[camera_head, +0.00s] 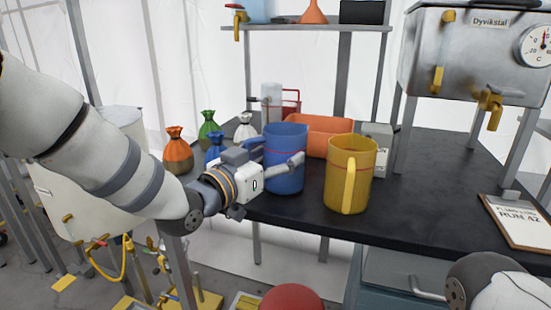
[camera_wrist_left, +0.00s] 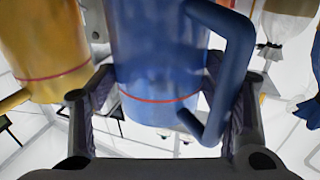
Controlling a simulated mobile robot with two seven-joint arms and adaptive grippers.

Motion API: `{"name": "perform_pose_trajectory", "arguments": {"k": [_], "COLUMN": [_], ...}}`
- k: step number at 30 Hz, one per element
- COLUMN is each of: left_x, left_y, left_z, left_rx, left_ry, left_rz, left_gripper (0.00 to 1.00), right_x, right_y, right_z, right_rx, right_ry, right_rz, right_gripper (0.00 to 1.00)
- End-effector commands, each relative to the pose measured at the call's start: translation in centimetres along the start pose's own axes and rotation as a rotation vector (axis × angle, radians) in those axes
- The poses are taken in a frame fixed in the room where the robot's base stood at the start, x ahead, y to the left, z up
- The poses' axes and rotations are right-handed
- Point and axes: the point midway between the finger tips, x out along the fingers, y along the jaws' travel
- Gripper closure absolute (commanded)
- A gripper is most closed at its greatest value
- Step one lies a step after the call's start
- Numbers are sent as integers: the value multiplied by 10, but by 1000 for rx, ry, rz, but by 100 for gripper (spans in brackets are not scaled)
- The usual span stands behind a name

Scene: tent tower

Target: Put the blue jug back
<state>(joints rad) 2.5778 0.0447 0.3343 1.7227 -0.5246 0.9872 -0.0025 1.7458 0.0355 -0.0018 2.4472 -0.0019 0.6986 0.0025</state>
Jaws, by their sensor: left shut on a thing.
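The blue jug (camera_head: 288,178) stands upright at the front of the dark table, left of the yellow jug (camera_head: 361,165). I cannot tell whether its base touches the table. My left gripper (camera_head: 281,160) reaches it from the left, with one finger across the jug's near side. In the left wrist view the blue jug (camera_wrist_left: 158,60) fills the space between the two fingers (camera_wrist_left: 160,100), with its handle (camera_wrist_left: 235,70) on the right. The left gripper is shut on the jug. The yellow jug also shows there (camera_wrist_left: 45,45). My right gripper is out of view.
Behind the jugs are an orange bin (camera_head: 325,133), a clear cylinder (camera_head: 271,103) and a grey box (camera_head: 378,135). Orange (camera_head: 177,155), green (camera_head: 209,128), blue (camera_head: 214,146) and white (camera_head: 245,128) sacks stand left. A clipboard (camera_head: 518,222) lies right; the table between is clear.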

Motion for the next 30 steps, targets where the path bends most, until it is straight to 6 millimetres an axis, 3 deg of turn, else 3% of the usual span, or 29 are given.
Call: {"name": "perform_pose_trajectory", "arguments": {"k": [10, 11, 13, 25, 30], "left_x": [0, 0, 0, -2, -35], "left_y": [0, 0, 0, 0, 0], "left_z": [6, 7, 7, 2, 0], "left_rx": [1, 1, 1, 1, -1], "left_ry": [5, 1, 1, 2, 3], "left_rz": [0, 0, 0, 0, -2], "left_gripper": [82, 25, 9, 9, 9], "right_x": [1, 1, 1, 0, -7], "right_y": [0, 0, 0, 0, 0], "right_z": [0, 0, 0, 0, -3], "right_rx": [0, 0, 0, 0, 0], "right_ry": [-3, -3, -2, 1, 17], "right_rz": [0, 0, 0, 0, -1], "right_gripper": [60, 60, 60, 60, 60]}}
